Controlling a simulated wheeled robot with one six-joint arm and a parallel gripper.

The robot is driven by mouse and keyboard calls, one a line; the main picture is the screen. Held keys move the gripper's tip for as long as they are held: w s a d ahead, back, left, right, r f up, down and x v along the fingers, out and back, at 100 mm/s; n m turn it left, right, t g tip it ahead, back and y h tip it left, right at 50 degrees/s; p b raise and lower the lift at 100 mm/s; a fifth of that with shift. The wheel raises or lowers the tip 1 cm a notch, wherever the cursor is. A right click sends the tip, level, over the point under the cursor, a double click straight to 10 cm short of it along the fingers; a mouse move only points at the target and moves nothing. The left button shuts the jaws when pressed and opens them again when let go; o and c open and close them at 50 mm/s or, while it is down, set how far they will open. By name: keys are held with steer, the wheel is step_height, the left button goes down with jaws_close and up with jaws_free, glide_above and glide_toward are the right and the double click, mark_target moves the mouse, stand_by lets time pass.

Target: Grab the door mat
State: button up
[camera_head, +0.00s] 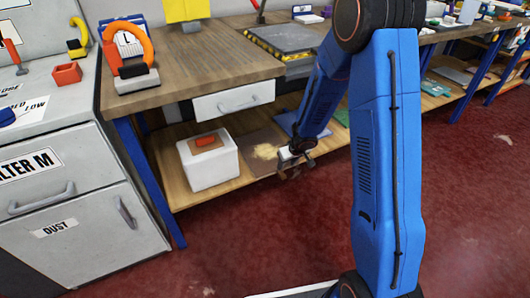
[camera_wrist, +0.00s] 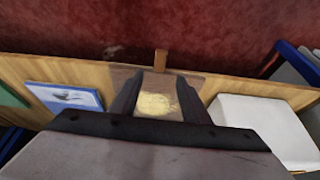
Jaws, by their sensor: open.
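The likely door mat (camera_head: 258,139) is a flat brown piece with a pale tan patch. It lies on the lower wooden shelf between a white box and a blue flat piece. In the wrist view the mat (camera_wrist: 125,82) shows behind and between my fingers, with a small brown strip sticking up at its far edge. My gripper (camera_head: 296,167) is at the mat's right front side in the head view, and partly hides it. In the wrist view my gripper (camera_wrist: 158,92) has its two dark fingers apart, with nothing held. I cannot tell whether the fingers touch the mat.
The white box (camera_head: 210,172) with a red thing on top stands left of the mat. A blue piece with a pale picture (camera_wrist: 65,98) lies on its other side. The workbench top (camera_head: 190,70) hangs over the shelf. Red floor (camera_head: 240,235) in front is clear.

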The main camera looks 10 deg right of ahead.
mark_target(281, 172)
steer(key=shift+x, duration=2.05)
steer(key=shift+x, duration=2.65)
steer(key=shift+r, duration=0.1)
jaws_close()
